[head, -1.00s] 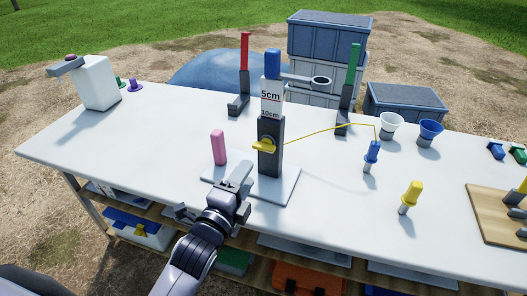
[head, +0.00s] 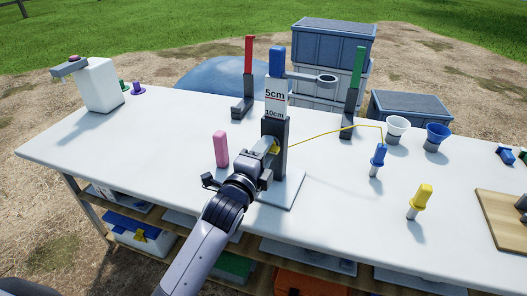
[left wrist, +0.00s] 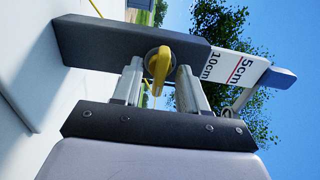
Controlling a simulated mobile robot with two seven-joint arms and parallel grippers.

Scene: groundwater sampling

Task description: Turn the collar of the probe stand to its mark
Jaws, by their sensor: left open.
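The probe stand (head: 274,135) stands upright on a grey base plate (head: 283,196) in the middle of the table. It has a dark post, a white scale (head: 275,100) reading 5cm and 10cm, and a blue top. The yellow collar (left wrist: 158,66) sits on the post's side facing me; in the head view my gripper mostly hides it. My left gripper (left wrist: 155,82) is open, with one finger on each side of the collar's yellow handle. I cannot tell whether the fingers touch it. No collar mark can be made out. My right gripper is not in view.
A pink peg (head: 221,149) stands just left of the stand. A yellow cord runs right to a blue-topped probe (head: 378,158). A yellow-topped one (head: 421,199) and two funnels stand further right. Red (head: 248,60) and green (head: 355,75) uprights are behind. The left tabletop is mostly clear.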

